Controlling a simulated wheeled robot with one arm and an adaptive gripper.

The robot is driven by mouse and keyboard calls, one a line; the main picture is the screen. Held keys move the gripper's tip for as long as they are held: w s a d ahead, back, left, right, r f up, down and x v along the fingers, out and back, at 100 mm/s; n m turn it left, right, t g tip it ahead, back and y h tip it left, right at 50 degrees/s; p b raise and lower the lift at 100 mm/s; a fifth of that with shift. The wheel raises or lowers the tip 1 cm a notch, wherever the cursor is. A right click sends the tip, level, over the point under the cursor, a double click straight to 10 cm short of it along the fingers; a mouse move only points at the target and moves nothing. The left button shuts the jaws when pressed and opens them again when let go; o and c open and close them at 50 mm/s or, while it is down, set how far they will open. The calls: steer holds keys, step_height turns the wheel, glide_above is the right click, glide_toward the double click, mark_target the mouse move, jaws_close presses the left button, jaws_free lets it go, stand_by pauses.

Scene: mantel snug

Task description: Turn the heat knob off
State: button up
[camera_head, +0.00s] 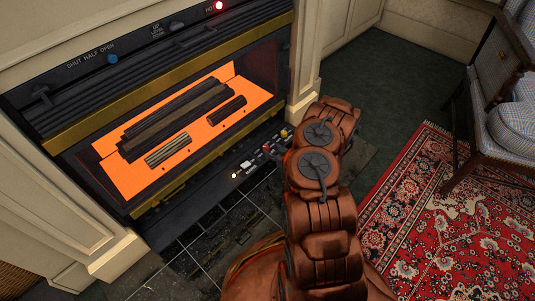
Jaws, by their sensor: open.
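The heater (190,110) is set in the fireplace at the left, with a glowing orange bed. No control can be read clearly as the heat knob. A low black strip below the bed carries several small controls (247,165), white, red and yellow, close to the left of my arm (320,200). On the top panel are a blue knob (112,59) beside the words SHUT HALF OPEN, a dark lever (176,26), and a lit red light (219,6). My arm rises at the centre; its gripper cannot be made out and part of the strip is hidden behind the arm.
Dark tiles (205,250) lie in front of the heater. A cream pillar (308,60) stands right of it. A red patterned rug (450,220) and a wooden chair with checked cushions (497,70) are at the right. Green carpet (385,85) lies clear behind my arm.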

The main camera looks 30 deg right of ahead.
mark_target(266, 147)
steer(key=shift+s+d+f+b+x, duration=0.1)
steer(key=shift+f+b+x, duration=0.15)
steer(key=shift+b+x, duration=0.75)
steer(key=shift+s+d+f+b+x, duration=0.1)
steer(key=shift+f+b+x, duration=0.3)
steer(key=shift+x, duration=1.05)
steer(key=shift+s+d+f+b+x, duration=0.1)
steer(key=shift+s+b+x, duration=0.05)
steer(key=shift+b+x, duration=0.9)
steer(key=shift+w+f, duration=0.1)
steer(key=shift+w, duration=0.1)
steer(key=shift+p, duration=0.3)
jaws_close()
